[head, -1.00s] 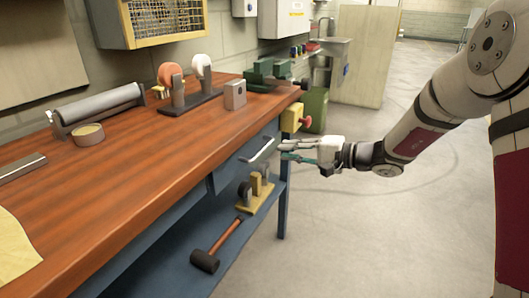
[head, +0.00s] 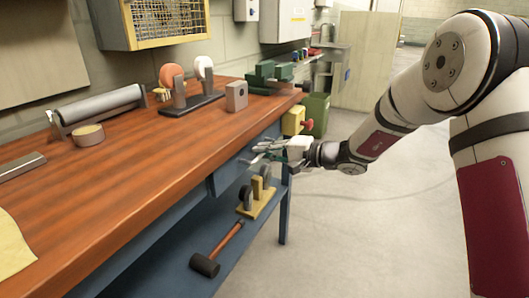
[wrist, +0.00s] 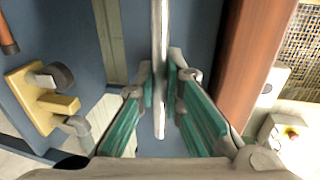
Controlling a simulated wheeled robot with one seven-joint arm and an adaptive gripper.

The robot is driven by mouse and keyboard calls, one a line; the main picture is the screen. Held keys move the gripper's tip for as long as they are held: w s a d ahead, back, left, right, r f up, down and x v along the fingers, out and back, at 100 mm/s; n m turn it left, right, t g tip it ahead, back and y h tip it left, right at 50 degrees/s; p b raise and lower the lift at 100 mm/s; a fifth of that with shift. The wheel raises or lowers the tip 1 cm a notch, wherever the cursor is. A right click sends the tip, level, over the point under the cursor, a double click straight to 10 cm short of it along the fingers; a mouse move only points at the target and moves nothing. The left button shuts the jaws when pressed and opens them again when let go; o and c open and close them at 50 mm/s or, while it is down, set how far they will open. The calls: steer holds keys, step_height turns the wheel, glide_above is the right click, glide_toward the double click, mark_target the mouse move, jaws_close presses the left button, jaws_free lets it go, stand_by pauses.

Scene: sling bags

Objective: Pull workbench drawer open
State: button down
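The blue workbench drawer (head: 229,174) sits under the right part of the wooden top; I cannot tell whether it stands slightly out. Its silver bar handle (wrist: 160,30) runs down the middle of the wrist view. My gripper (head: 264,153) is at the drawer front in the head view and hides most of the handle there. In the wrist view the two fingertips of my gripper (wrist: 160,85) lie close against both sides of the bar, with little or no gap, and look shut on it. The green finger links angle inward toward the bar.
The workbench top (head: 130,165) carries a roller, a grinder and a vise. A mallet (head: 215,252) and a yellow-based wheeled piece (head: 257,196) lie on the lower shelf (head: 185,265). A bench leg (head: 283,215) stands below my gripper. The floor to the right is clear.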

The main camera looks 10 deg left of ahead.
steer(key=shift+d, duration=0.1)
steer(key=f+b+v, duration=0.2)
steer(key=v, duration=1)
steer(key=d+f+b+v, duration=0.1)
steer(key=f+b+v, duration=0.1)
steer(key=v, duration=1)
steer(key=shift+s+f+b, duration=0.15)
steer(key=shift+f+b, duration=0.2)
steer(key=shift+f, duration=0.05)
steer(key=c, duration=2)
jaws_free()
steer(key=v, duration=1.2)
steer(key=shift+a, duration=0.1)
